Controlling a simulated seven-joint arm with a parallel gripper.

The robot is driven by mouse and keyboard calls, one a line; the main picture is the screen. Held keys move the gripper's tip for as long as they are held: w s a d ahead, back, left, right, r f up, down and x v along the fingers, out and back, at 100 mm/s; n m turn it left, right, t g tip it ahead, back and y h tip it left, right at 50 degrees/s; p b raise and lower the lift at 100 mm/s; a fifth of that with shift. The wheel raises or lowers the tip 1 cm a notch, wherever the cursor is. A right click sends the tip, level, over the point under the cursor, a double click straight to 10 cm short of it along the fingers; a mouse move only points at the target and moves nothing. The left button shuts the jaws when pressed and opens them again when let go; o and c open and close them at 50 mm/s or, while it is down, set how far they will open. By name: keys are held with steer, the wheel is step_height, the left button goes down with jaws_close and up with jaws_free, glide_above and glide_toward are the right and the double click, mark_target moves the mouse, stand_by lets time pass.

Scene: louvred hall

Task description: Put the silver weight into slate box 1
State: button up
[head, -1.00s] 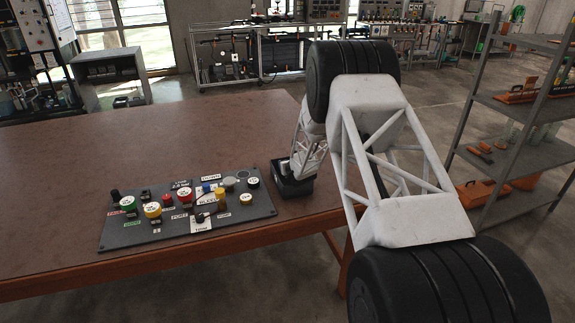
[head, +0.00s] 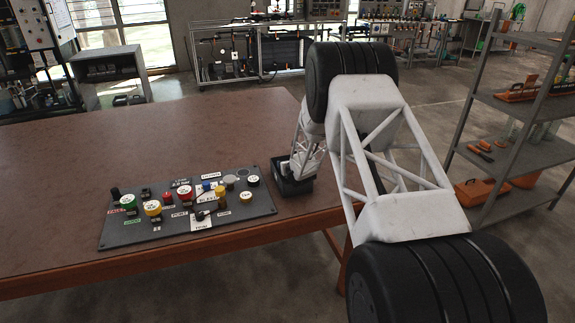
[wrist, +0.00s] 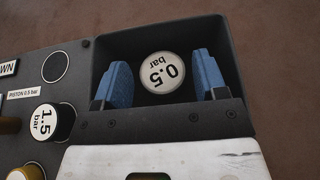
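The silver weight (wrist: 162,73) shows in the wrist view with its round top up, marked 0.5 bar. It sits within the walls of the dark slate box (wrist: 215,28); I cannot tell whether it touches the floor. My gripper (wrist: 162,82) has its two blue fingers on either side of the weight, with a narrow gap visible at each side. It is open. In the head view the slate box (head: 293,188) stands at the right end of the panel, and my arm hides part of its inside.
A dark panel (head: 135,237) with several coloured knobs and weights lies left of the box. An empty ring (wrist: 55,67) beside the label PISTON 0.5 bar is on it. The brown table (head: 100,140) is clear behind. A grey shelf (head: 520,110) stands at right.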

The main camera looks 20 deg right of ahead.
steer(key=shift+o, duration=0.8)
steer(key=shift+r, duration=0.65)
steer(key=v, duration=1.2)
